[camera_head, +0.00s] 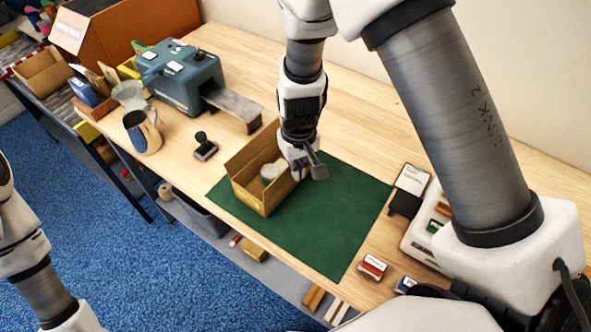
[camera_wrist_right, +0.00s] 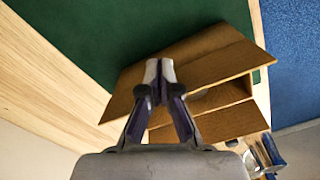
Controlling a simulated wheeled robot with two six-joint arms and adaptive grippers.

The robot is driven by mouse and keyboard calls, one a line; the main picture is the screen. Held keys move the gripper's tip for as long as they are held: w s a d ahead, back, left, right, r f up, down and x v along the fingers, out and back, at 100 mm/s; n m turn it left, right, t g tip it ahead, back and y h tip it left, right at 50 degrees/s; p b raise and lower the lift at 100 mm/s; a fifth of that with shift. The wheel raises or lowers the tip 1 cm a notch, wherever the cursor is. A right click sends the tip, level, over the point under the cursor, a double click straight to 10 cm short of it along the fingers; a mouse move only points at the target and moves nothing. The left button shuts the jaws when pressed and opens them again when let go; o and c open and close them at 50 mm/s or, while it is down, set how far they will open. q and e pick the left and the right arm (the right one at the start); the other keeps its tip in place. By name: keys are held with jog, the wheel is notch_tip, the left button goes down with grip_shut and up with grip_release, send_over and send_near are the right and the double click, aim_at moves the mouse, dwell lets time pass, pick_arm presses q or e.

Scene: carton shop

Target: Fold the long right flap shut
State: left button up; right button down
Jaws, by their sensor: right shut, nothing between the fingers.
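An open brown carton (camera_head: 253,199) stands on the green mat (camera_head: 335,215), near the mat's left side. A pale round item (camera_head: 270,172) sits inside it. The carton's left long flap (camera_head: 250,152) stands up. My right gripper (camera_head: 307,170) is shut and empty at the carton's right side, over the long right flap. In the right wrist view the closed fingertips (camera_wrist_right: 158,72) overlap that flap (camera_wrist_right: 215,58), a wide brown panel. Whether they touch it I cannot tell. In the head view the gripper hides much of this flap. My left gripper is outside both views.
A blue-grey machine (camera_head: 180,75) with a metal chute stands behind left. A black stamp (camera_head: 204,146) and a metal jug (camera_head: 143,132) are left of the carton. A red stamp pad (camera_head: 373,267) lies right of the mat. The mat's right part is clear.

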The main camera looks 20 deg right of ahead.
jog(key=shift+w+a, duration=0.25)
jog(key=shift+w, duration=0.2)
jog(key=shift+w+a+p, duration=0.25)
jog(key=shift+w+p, duration=0.1)
jog(key=shift+w, duration=0.2)
jog(key=shift+w+a+p, duration=0.25)
jog(key=shift+w+p, duration=0.05)
jog(key=shift+w, duration=0.25)
jog(key=shift+w+a+f, duration=0.35)
jog(key=shift+w+f, duration=0.05)
jog(key=shift+w, duration=0.25)
notch_tip(320, 180, up, 7)
jog(key=p, duration=0.6)
